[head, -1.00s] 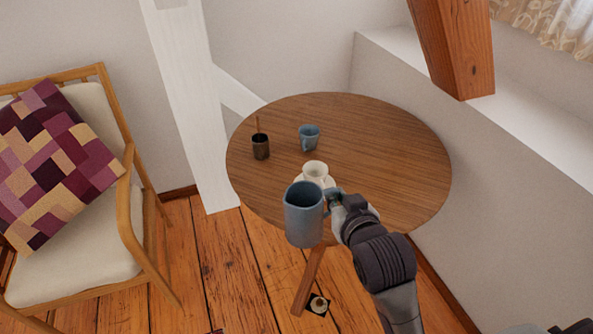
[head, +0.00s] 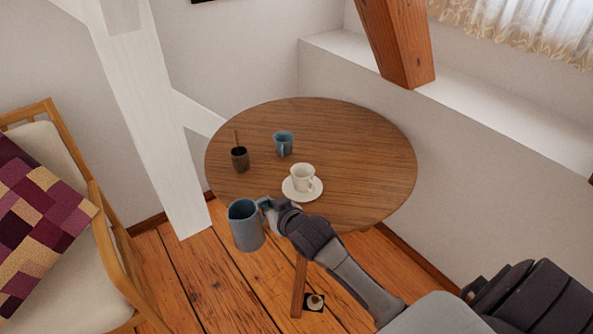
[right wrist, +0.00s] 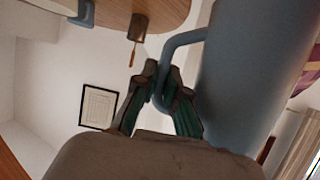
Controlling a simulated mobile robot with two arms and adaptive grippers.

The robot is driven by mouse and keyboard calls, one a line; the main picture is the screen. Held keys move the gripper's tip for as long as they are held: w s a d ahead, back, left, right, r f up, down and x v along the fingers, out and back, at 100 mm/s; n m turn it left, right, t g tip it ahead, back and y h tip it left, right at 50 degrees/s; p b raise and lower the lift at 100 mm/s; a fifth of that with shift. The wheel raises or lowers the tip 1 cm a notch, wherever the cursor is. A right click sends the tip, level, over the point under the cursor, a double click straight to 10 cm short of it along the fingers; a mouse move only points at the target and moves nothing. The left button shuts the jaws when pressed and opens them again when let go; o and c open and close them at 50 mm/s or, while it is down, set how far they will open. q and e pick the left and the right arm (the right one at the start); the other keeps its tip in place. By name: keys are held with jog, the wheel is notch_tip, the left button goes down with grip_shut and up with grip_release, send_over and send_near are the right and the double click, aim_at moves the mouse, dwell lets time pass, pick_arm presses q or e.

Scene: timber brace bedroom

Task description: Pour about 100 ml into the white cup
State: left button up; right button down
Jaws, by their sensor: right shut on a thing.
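The white cup (head: 302,177) stands upright on a white saucer (head: 301,194) near the front of the round wooden table (head: 370,180). My right gripper (head: 272,208) is shut on the handle of a blue-grey pitcher (head: 245,226). The pitcher is close to upright, off the table's front-left edge, to the left of and nearer than the cup. In the right wrist view the fingers (right wrist: 165,90) close around the handle, and the pitcher body (right wrist: 250,70) fills the right side. The contents of the pitcher and cup cannot be made out. My left gripper is not in view.
A blue mug (head: 284,144) and a dark brown cup (head: 240,159) with a stick in it stand farther back on the table. A cushioned chair (head: 50,220) is at left, and a white timber brace (head: 160,130) rises behind. The table's right side is clear.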

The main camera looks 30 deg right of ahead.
aim_at(305, 181)
jog(key=w+d+f+m+h, duration=0.1)
jog(key=w+d+f, duration=0.1)
jog(key=d, duration=0.6)
jog(key=w+d+f+m+p, duration=0.1)
jog(key=w+d+f, duration=0.1)
jog(key=d, duration=0.6)
jog(key=shift+w+f+h, duration=0.15)
jog(key=shift+w+h, duration=0.25)
jog(key=shift+w, duration=0.35)
